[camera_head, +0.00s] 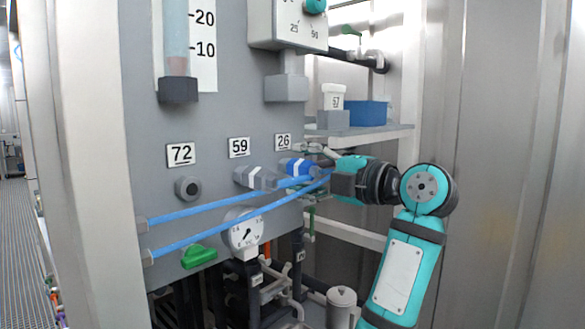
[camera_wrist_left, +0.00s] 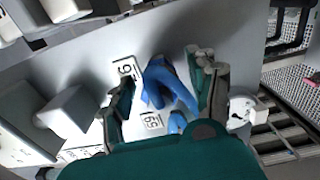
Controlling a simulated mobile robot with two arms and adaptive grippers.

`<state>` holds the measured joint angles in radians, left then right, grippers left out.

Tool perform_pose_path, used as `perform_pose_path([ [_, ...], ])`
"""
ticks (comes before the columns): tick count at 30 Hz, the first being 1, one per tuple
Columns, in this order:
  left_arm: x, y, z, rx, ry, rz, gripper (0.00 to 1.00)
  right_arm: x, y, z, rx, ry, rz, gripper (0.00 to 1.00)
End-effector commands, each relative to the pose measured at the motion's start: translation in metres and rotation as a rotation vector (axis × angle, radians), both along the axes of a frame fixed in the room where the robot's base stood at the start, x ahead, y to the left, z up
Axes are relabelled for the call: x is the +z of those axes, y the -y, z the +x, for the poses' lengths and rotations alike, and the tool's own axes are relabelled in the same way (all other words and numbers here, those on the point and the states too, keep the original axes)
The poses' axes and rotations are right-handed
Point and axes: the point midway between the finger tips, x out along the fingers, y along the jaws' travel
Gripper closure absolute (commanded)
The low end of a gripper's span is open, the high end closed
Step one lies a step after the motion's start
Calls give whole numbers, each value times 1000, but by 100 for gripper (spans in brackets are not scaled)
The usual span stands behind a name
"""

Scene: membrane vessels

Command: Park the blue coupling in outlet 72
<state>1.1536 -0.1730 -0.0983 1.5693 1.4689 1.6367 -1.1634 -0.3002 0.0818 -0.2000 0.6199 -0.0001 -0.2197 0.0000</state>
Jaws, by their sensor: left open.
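The blue coupling (camera_head: 297,166), with a white mark, sits at the outlet under label 26 on the grey panel. In the left wrist view the blue coupling (camera_wrist_left: 158,78) lies between the fingers of my left gripper (camera_wrist_left: 162,70), which are open and apart on both sides of it. In the head view my left gripper (camera_head: 326,172) reaches it from the right; its fingertips are partly hidden. Outlet 72 (camera_head: 188,188), a dark round socket under its label, is empty. My right gripper is not in view.
A grey coupling (camera_head: 255,178) sits at outlet 59, between 72 and 26. Blue hoses (camera_head: 215,208) cross in front of the panel. Below are a pressure gauge (camera_head: 246,234) and a green handle (camera_head: 199,256). A shelf (camera_head: 365,133) with a blue box (camera_head: 368,113) stands behind my gripper.

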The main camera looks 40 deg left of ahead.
Motion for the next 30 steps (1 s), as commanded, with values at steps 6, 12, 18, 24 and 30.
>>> perform_pose_path([
  [6, 0, 0, 0, 0, 0, -1, 41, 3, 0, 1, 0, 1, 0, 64],
  [12, 0, 0, 0, 0, 0, 0, 48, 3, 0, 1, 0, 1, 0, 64],
  [18, 0, 0, 0, 0, 0, 0, 74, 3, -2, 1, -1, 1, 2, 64],
  [24, 0, 0, 0, 0, 0, -1, 100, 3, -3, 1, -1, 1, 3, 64],
  [30, 0, 0, 0, 0, -1, -1, 100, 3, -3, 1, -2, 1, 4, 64],
])
